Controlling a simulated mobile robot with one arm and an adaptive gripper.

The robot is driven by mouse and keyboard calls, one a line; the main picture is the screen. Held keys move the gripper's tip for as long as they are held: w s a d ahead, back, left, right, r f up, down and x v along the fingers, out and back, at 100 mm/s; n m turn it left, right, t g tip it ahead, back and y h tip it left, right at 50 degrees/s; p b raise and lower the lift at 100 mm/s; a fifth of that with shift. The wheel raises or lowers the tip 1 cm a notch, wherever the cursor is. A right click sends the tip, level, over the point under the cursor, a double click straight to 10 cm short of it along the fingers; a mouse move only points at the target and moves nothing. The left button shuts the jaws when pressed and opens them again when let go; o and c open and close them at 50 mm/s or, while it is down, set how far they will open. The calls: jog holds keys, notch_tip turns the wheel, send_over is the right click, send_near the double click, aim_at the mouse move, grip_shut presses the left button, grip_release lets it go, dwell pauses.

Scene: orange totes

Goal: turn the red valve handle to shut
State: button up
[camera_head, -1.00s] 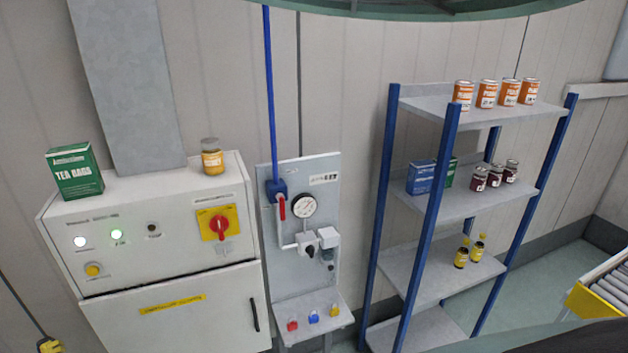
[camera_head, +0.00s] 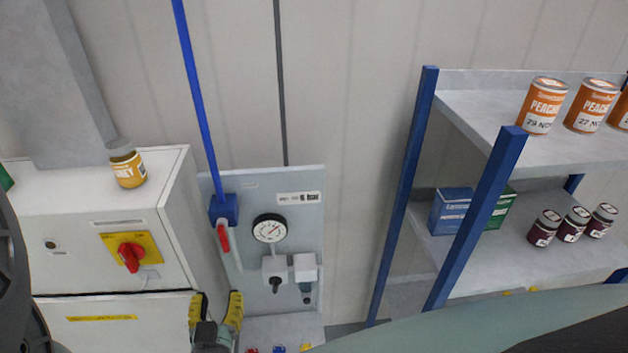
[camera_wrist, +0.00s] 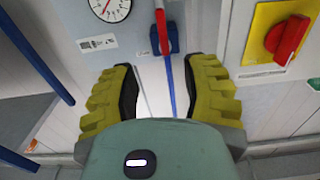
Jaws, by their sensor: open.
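The red valve handle (camera_head: 223,238) hangs downward from a blue valve body (camera_head: 223,209) on a blue pipe, at the left side of a grey panel (camera_head: 302,230). In the wrist view the red handle (camera_wrist: 161,33) shows at the top middle, beyond the fingertips. My gripper (camera_head: 215,305) has two yellow padded fingers, spread apart with nothing between them. It is below the handle in the head view and apart from it. The wrist view also shows the open fingers (camera_wrist: 165,85).
A white control cabinet (camera_head: 80,205) with a red rotary switch (camera_head: 130,256) on a yellow plate stands left of the panel. A honey jar (camera_head: 126,165) sits on top. A pressure gauge (camera_head: 269,228) is right of the handle. A blue-post shelf (camera_head: 403,190) with cans stands at right.

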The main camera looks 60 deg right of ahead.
aim_at(224, 246)
jog(key=b+x, duration=0.4)
jog(key=x, duration=1.1)
jog(key=shift+w+a, duration=0.15)
jog(key=shift+w, duration=0.1)
jog(key=shift+c, duration=0.2)
grip_shut()
